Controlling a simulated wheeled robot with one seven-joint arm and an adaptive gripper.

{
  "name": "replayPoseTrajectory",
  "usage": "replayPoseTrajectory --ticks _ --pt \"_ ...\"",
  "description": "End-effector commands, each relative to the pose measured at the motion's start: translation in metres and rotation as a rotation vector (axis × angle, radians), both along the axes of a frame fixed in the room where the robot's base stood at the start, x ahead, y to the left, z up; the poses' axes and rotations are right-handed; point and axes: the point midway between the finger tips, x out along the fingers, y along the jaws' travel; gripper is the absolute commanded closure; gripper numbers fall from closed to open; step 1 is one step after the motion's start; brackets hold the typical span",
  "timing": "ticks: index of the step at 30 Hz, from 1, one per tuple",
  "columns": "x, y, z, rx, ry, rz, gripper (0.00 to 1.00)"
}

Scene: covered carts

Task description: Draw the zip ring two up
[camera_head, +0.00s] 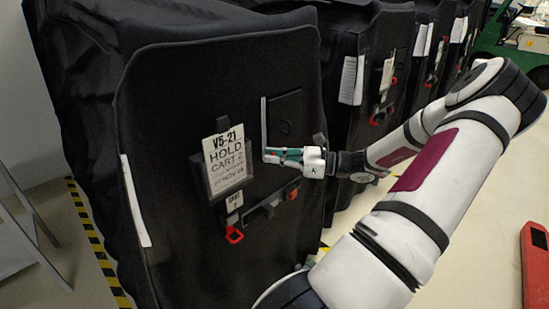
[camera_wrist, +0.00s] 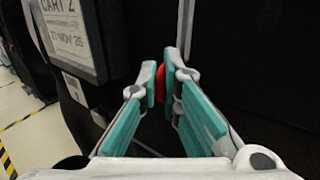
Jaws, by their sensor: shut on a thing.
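My gripper (camera_head: 272,155) is at the front of the nearest black covered cart (camera_head: 190,90), at the lower end of a pale vertical zip strip (camera_head: 264,122). In the wrist view, the teal-padded fingers (camera_wrist: 164,74) are closed around a red ring (camera_wrist: 160,83), with only part of it showing between the pads. The pale strip (camera_wrist: 185,28) runs upward just beyond the fingertips.
A hold sign (camera_head: 224,160) hangs left of my gripper. Below are a red ring-like tag (camera_head: 234,235) and a dark handle bar (camera_head: 262,209). Another pale strip (camera_head: 135,200) lies at the cover's left. More covered carts (camera_head: 370,60) stand behind, to the right.

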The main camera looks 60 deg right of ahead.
Motion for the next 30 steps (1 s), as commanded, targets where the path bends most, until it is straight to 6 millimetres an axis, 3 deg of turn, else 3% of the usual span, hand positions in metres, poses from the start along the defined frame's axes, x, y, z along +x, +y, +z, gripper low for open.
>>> replayPoseTrajectory --ticks 30 --pt "-0.002 0.000 0.123 -0.001 0.001 0.002 1.00"
